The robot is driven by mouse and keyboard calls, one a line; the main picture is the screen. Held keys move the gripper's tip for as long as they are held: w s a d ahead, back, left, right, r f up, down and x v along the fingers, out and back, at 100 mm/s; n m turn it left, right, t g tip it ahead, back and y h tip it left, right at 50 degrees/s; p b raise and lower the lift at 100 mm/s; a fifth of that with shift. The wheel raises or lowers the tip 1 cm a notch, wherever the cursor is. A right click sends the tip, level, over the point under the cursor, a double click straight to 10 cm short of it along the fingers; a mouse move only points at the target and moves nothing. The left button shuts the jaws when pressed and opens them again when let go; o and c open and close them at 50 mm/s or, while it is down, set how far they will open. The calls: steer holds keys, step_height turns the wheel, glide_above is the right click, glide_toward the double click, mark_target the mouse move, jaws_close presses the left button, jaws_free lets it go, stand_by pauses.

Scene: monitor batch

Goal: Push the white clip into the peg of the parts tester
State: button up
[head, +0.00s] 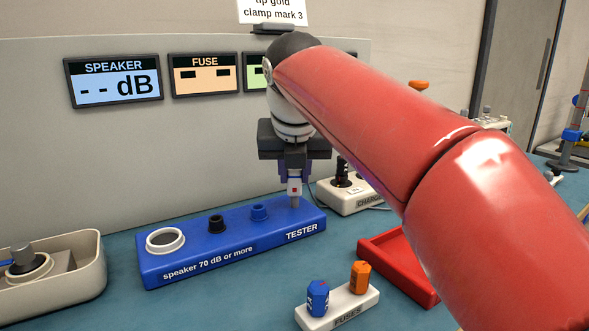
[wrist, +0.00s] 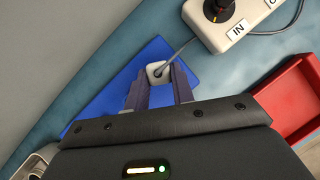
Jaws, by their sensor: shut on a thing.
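The blue parts tester (head: 190,268) lies on the bench with a white ring, a black socket, a blue socket and, at its right end, a slim grey peg (head: 294,202). My gripper (head: 294,178) points down over that right end. It is shut on the white clip (head: 294,187), which has a small red mark and is upright over the peg. I cannot tell whether the clip touches the peg or sits on it. In the wrist view the clip (wrist: 157,74) shows end-on between the two fingers, with the blue tester (wrist: 150,55) beneath; the peg is hidden there.
A white charger box (head: 345,197) with a grey cable stands right behind the tester. A red tray (head: 392,262) is to the right, partly behind my arm. A white fuse holder (head: 340,308) is in front. A SPEAKER display (head: 113,82) reads "-- dB". A beige bin (head: 80,280) stands left.

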steer(key=shift+f+b, duration=0.7)
steer(key=shift+f, duration=0.55)
stand_by(0.4)
steer(key=o, duration=1.1)
steer(key=shift+c, duration=0.2)
